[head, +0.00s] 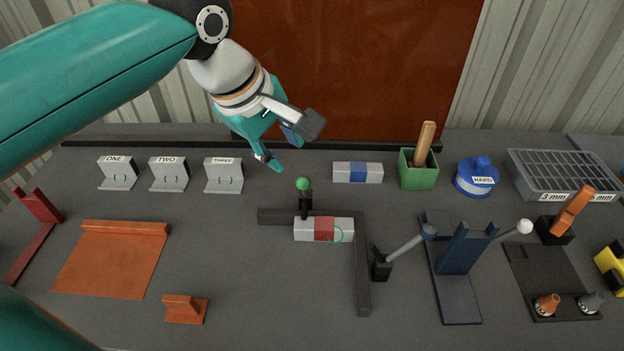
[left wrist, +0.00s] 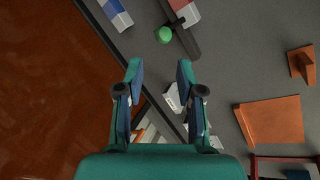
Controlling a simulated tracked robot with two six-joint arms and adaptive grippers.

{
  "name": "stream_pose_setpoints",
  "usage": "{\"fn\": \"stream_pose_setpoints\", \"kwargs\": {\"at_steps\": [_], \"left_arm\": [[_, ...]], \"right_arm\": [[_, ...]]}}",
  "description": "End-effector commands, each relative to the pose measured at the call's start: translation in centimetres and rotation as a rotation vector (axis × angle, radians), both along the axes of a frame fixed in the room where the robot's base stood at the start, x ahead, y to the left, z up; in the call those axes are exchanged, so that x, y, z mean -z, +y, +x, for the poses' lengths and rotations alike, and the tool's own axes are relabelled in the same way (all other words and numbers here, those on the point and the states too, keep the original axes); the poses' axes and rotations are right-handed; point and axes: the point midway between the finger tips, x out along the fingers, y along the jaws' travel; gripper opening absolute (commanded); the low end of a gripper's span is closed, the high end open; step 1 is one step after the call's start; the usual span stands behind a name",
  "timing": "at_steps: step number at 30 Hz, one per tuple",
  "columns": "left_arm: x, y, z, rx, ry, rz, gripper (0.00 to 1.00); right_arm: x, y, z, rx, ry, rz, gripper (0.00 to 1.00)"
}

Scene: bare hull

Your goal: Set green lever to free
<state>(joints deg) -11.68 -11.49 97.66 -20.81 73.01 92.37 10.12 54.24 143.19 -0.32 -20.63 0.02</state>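The green lever (head: 303,185) is a round green knob on a short dark stem. It stands roughly upright at the dark L-shaped bar, behind a grey block with a red band (head: 312,230). The knob also shows in the left wrist view (left wrist: 164,35), beyond the fingertips. My left gripper (head: 281,149) is open and empty, above the table's back edge, behind and left of the knob and apart from it. Its two spread fingers show in the left wrist view (left wrist: 159,70). No marking for the free position is readable. My right gripper is not in view.
A grey block with a blue band (head: 345,173) and a green box (head: 418,175) with a wooden handle stand right of the lever. Labelled grey brackets (head: 224,180) stand left. A blue-knobbed lever (head: 406,246) stands right of the dark bar (head: 363,275). A rust-coloured panel rises behind.

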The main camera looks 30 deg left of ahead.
Motion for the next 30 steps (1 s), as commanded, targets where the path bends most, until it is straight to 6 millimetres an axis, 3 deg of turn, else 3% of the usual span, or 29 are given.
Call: {"fn": "stream_pose_setpoints", "kwargs": {"at_steps": [21, 30], "left_arm": [[12.6, 0.2, 4.9, -0.022, 0.005, 0.001, 0.37], [14.6, 0.1, 5.9, -0.023, 0.002, 0.001, 0.37]], "right_arm": [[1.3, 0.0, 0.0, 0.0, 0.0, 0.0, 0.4], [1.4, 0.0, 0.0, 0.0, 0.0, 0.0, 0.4]]}}
